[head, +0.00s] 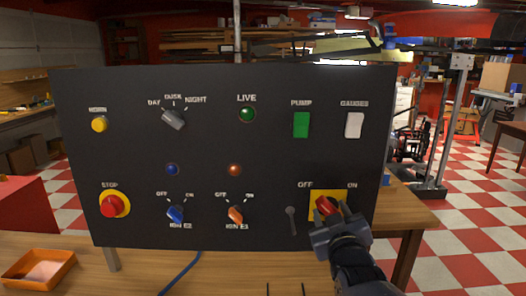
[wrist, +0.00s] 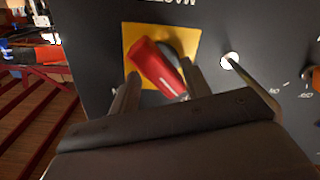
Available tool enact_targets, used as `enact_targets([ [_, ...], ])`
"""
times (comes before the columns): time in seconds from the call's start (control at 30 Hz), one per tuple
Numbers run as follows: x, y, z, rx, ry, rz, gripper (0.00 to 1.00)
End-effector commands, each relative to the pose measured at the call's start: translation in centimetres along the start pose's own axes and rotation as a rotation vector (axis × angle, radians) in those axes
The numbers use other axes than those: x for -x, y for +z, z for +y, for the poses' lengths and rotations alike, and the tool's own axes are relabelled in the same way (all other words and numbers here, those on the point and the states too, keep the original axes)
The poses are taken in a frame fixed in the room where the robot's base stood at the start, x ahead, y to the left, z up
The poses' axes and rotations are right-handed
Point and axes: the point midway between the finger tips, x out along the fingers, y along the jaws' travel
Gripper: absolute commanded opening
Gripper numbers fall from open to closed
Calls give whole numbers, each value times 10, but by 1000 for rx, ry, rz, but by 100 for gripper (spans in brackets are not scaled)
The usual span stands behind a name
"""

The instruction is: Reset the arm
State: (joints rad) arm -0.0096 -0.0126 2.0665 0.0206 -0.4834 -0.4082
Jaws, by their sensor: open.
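My gripper (head: 336,213) is in front of the lower right of a black control panel (head: 210,140) in the head view. Its jaws (wrist: 160,90) are open on either side of a red switch handle (wrist: 157,68) in the wrist view. The red handle (head: 325,206) sits on a yellow plate (head: 315,194) between the OFF and ON labels and is tilted. I cannot tell whether a finger touches it. The lower part of the yellow plate is hidden behind my gripper.
The panel stands on a wooden table (head: 405,208). A small grey lever (head: 291,220) is just left of the yellow plate. Orange (head: 235,214) and blue (head: 175,213) knobs and a red stop button (head: 111,206) are further left. An orange tray (head: 38,268) lies at the front left.

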Motion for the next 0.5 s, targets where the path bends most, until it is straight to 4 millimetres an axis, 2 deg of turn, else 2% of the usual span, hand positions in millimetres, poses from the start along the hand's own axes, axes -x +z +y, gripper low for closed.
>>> enact_targets([
  [0.23, 0, -2, 2, -171, -1, -3, 45],
  [0.5, 0, -1, 2, -259, 0, 0, 45],
])
